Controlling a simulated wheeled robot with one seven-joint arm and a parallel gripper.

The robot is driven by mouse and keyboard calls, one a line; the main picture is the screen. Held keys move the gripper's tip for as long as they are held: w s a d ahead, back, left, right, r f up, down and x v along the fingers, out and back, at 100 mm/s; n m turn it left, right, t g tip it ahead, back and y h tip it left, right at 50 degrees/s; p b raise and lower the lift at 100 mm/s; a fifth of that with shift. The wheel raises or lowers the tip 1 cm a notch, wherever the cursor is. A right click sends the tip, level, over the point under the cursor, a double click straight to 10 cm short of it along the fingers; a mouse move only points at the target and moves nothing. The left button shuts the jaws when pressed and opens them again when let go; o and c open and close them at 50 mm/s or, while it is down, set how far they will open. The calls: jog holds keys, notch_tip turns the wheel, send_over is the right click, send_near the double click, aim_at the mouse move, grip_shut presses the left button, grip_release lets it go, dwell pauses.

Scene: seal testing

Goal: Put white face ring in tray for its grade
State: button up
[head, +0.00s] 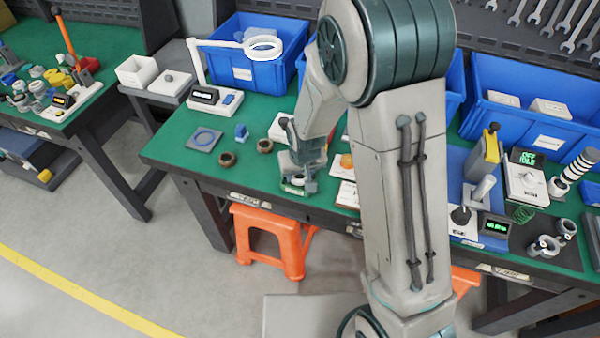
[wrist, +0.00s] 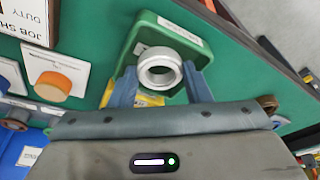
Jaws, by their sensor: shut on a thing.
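The white face ring (wrist: 160,53) looks pale grey-white with an open centre. It sits between the two blue-grey fingers of my gripper (wrist: 160,82), which are shut on it. In the wrist view a small green tray (wrist: 175,27) with a white label lies under and behind the ring; I cannot read the label. I cannot tell whether the ring touches the tray floor. In the head view my gripper (head: 298,181) is low at the bench's front edge, and the arm partly hides the area; the ring is small there (head: 296,180).
An orange knob on a white card (wrist: 53,86) is left of the tray in the wrist view. Brown rings (head: 227,160) and a grey plate with a blue ring (head: 205,138) lie left of my gripper. A blue bin (head: 245,72) and lamp stand behind. My arm hides the bench's middle.

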jog(key=shift+f, duration=0.35)
jog(key=shift+f, duration=0.15)
jog(key=o, duration=0.8)
jog(key=shift+r, duration=0.3)
jog(key=a+v, duration=0.1)
jog(key=v, duration=1)
jog(key=s+d+r+m, duration=0.1)
jog(key=s+d+r, duration=0.2)
jog(key=s+d, duration=0.1)
jog(key=s+d+r+m, duration=0.1)
jog(key=s+d+r, duration=0.3)
jog(key=s+d, duration=0.1)
jog(key=s+d+r, duration=0.3)
jog(key=s+d, duration=0.2)
jog(key=s, duration=0.2)
jog(key=shift+r+m+h, duration=0.25)
jog(key=shift+m+h, duration=0.15)
